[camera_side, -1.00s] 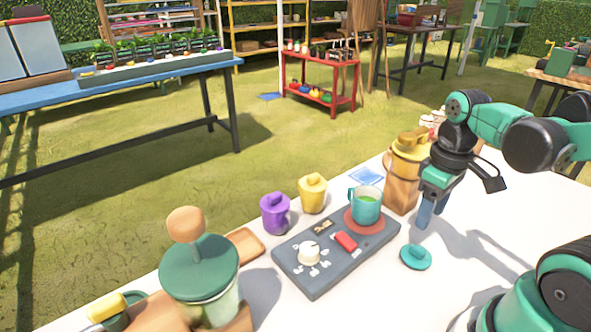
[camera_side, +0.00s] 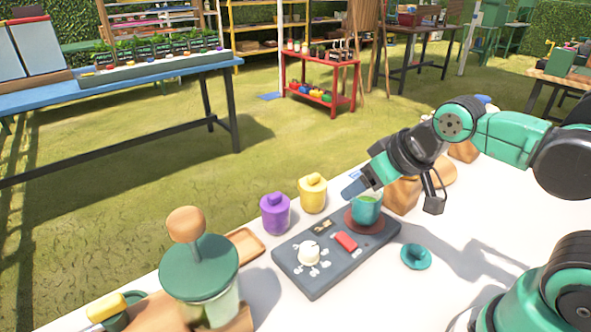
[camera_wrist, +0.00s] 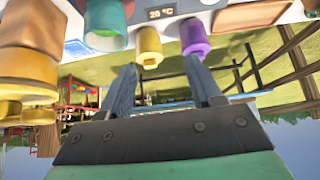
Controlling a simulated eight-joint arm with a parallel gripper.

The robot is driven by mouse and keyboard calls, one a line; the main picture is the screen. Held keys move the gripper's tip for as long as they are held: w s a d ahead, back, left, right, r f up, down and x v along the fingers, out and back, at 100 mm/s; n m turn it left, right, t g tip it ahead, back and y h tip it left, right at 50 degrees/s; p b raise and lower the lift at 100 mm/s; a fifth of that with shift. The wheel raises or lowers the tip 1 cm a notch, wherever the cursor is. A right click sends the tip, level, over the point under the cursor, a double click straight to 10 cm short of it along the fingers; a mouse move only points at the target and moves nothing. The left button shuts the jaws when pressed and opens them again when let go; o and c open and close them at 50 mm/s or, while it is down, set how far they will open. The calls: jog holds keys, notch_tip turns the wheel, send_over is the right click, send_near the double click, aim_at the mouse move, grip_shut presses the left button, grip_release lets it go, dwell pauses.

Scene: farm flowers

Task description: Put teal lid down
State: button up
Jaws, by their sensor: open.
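The teal lid (camera_side: 416,256) lies on the white table, to the right of the dark hot-plate board (camera_side: 330,268) and apart from it. The teal mug (camera_side: 366,209), with green liquid in it, stands on the board's round reddish-brown plate. My gripper (camera_side: 355,188) is above and behind the mug in the side view, away from the lid. In the wrist view my gripper (camera_wrist: 162,85) shows two grey-blue fingers spread apart with nothing between them. The mug (camera_wrist: 105,25) also shows there, upside down; the lid does not.
A purple jar (camera_side: 275,213) and a yellow jar (camera_side: 312,192) stand behind the board. A wooden canister (camera_side: 402,195) stands right of the mug, partly hidden by my arm. A large green-lidded jar (camera_side: 200,280) stands at the front left. The table around the lid is clear.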

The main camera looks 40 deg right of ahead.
jog(key=g, duration=0.9)
send_over(419, 248)
jog(key=f, duration=0.7)
jog(key=shift+w, duration=0.4)
jog(key=shift+s+f, duration=0.2)
jog(key=shift+f, duration=1.15)
jog(key=shift+s+f, duration=0.15)
jog(key=shift+f, duration=1.15)
grip_shut()
